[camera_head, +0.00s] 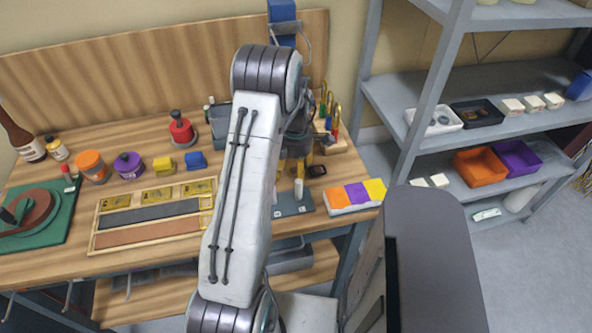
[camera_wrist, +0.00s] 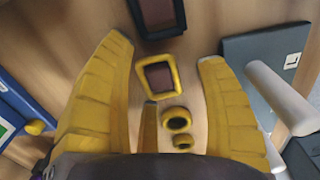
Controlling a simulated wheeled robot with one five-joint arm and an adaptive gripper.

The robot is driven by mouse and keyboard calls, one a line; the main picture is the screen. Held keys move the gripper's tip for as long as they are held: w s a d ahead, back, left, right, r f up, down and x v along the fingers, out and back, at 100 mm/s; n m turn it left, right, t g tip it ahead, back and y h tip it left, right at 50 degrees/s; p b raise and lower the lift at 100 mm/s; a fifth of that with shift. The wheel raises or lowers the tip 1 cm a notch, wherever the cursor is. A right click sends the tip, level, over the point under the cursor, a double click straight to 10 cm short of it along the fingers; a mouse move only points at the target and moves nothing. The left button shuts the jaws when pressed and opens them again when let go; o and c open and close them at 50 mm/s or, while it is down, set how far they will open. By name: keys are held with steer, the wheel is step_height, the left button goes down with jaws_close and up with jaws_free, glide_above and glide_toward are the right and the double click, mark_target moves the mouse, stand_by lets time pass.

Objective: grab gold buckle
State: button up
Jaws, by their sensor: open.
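The gold buckle (camera_wrist: 142,78), a rectangular yellow frame with a dark reddish-brown centre, lies on the wooden bench in the wrist view. My gripper (camera_wrist: 165,52) is open, with a yellow finger on each side of the buckle in the picture and a third finger below it. No contact with the buckle shows, and the gap in height is hard to tell. In the head view my gripper (camera_head: 296,166) is low over the bench, partly hidden by my arm. I cannot make out the gold buckle there.
Two gold rings (camera_wrist: 177,109) lie just below the buckle in the wrist view. A dark buckle (camera_wrist: 139,20) lies above it. A grey plate (camera_wrist: 242,50) and a white cylinder (camera_wrist: 283,98) stand close on the right. A blue item (camera_wrist: 15,112) is at the left.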

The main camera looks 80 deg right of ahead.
steer(key=c, duration=0.9)
steer(key=shift+c, duration=0.2)
